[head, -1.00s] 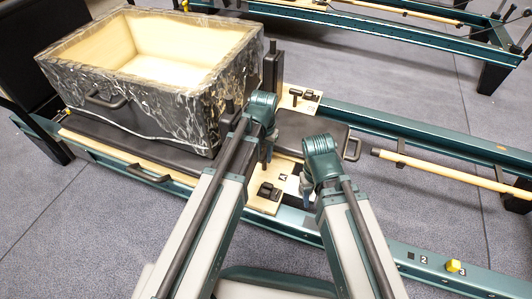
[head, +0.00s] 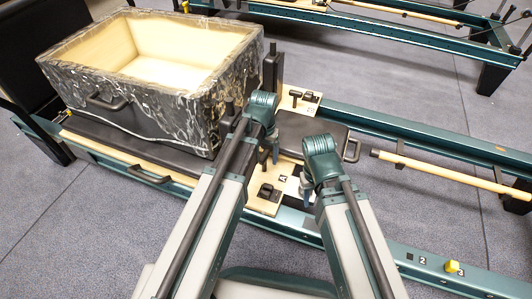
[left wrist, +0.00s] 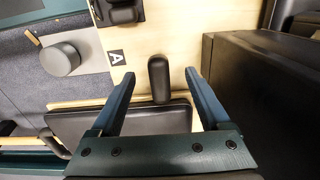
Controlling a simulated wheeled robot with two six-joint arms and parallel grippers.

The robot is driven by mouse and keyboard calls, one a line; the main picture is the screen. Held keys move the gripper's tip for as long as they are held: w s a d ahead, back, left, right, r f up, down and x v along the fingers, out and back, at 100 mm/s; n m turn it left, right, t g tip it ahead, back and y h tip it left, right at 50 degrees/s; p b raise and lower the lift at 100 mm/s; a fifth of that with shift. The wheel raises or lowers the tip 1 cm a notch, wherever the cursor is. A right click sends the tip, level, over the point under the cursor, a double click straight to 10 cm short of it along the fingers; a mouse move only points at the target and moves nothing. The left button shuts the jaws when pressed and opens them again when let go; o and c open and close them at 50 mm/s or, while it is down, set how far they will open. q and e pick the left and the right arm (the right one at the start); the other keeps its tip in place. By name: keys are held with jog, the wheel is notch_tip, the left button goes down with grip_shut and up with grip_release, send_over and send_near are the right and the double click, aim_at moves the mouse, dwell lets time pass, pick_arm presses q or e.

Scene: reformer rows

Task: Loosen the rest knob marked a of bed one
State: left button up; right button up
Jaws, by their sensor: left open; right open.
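The knob marked a is a black rounded bar (left wrist: 159,78) on the pale wooden board, beside a black label with a white A (left wrist: 117,57). In the left wrist view it lies between the fingertips of my open left gripper (left wrist: 159,75), with a gap on each side. I cannot tell how far above it the fingers are. In the head view my left gripper (head: 271,157) hangs over the board, and my arm hides the knob; the A label (head: 283,177) shows. My right gripper (head: 307,187) is open and empty, just right of the board.
A large open box (head: 160,100) stands on the bed, left of my left gripper; its dark side is close in the left wrist view. A black fitting (head: 269,191) sits on the board near the label. A dark pad (head: 310,135) lies behind my grippers.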

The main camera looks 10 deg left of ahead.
pick_arm(q)
jog(key=shift+r+p, duration=2.9)
jog(key=shift+r, duration=0.3)
jog(key=shift+f, duration=0.1)
jog(key=s+d+m+y, duration=0.1)
jog(key=s+d, duration=0.2)
jog(key=s, duration=0.5)
jog(key=s+d+m, duration=0.1)
jog(key=s+d, duration=0.1)
jog(key=s, duration=0.5)
notch_tip(320, 180, up, 34)
jog(key=w+p, duration=0.1)
jog(key=p, duration=3.3)
jog(key=shift+d+n, duration=0.25)
jog(key=shift+n, duration=0.05)
jog(key=shift+a, duration=0.1)
